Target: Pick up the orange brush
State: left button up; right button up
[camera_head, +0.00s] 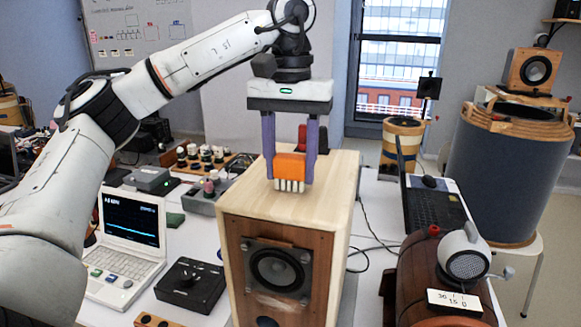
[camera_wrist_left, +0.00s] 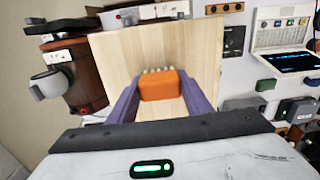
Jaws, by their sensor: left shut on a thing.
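The orange brush (camera_head: 290,167) has an orange block body and pale bristles that point down, just over or on the top of a wooden speaker box (camera_head: 235,195). My left gripper (camera_head: 289,170) comes from above, with its two purple fingers shut on the two sides of the brush. The left wrist view also shows the brush (camera_wrist_left: 160,86) between the purple fingers (camera_wrist_left: 160,95), with its bristles toward the far side. I cannot tell whether the bristles touch the box top. My right gripper is not in view.
A white laptop (camera_head: 125,250) and a black box (camera_head: 190,285) stand left of the speaker box. A brown barrel-shaped speaker (camera_head: 415,275) with a grey round device (camera_head: 464,252) stands at the right, near a dark laptop (camera_head: 432,205). The box top around the brush is clear.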

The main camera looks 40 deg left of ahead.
aim_at(291, 155)
pick_arm(q)
notch_tip(291, 155, up, 6)
jog(key=p, duration=0.2)
jog(key=shift+p, duration=0.35)
jog(key=shift+r+b, duration=0.25)
jog(key=shift+b, duration=0.05)
jog(key=shift+r, duration=1.65)
